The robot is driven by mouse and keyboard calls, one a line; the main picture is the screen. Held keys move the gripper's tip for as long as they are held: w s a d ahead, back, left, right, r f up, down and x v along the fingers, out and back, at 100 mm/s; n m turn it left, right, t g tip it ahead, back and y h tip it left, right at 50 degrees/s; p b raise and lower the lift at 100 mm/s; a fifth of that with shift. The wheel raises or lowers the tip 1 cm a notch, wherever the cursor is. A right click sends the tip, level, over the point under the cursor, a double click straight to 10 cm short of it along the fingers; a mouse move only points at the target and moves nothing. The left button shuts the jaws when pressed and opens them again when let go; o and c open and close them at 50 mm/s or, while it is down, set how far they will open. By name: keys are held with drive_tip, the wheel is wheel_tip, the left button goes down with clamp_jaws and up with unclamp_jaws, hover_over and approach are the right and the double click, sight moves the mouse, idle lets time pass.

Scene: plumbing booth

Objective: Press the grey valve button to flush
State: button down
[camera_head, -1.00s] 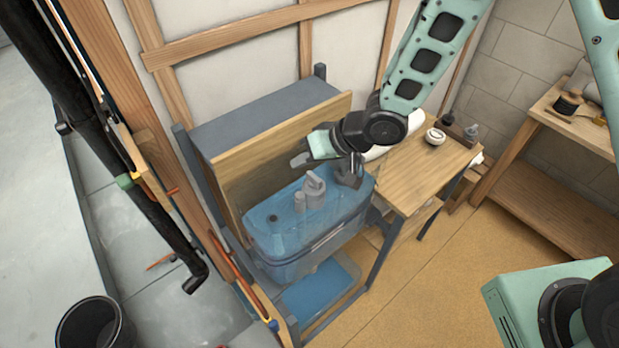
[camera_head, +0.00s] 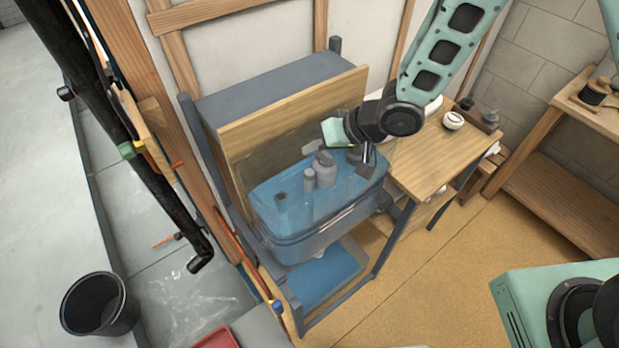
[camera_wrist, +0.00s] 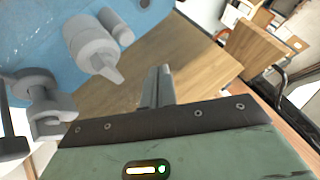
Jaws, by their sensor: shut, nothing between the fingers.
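The clear blue-tinted cistern tank (camera_head: 320,225) stands on a grey frame in front of a wooden board. Inside it, the grey flush valve (camera_head: 324,168) rises near the middle, with a shorter grey cylinder (camera_head: 309,181) beside it. My gripper (camera_head: 367,167) is shut and empty over the tank's right end, to the right of the valve and apart from it. In the wrist view, the valve (camera_wrist: 92,48) is at upper left, and my shut fingers (camera_wrist: 162,85) point past its right side. The button's top face is hard to make out.
A wooden bench (camera_head: 428,165) with a small white round item stands right of the tank. The wooden board (camera_head: 290,110) rises close behind the tank. A black bucket (camera_head: 98,305) and black pipe are at left. Open floor lies in front.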

sight(314, 174)
drive_tip(key=shift+f+b, duration=1.35)
drive_tip(key=shift+f, duration=0.9)
drive_tip(key=shift+f, duration=0.45)
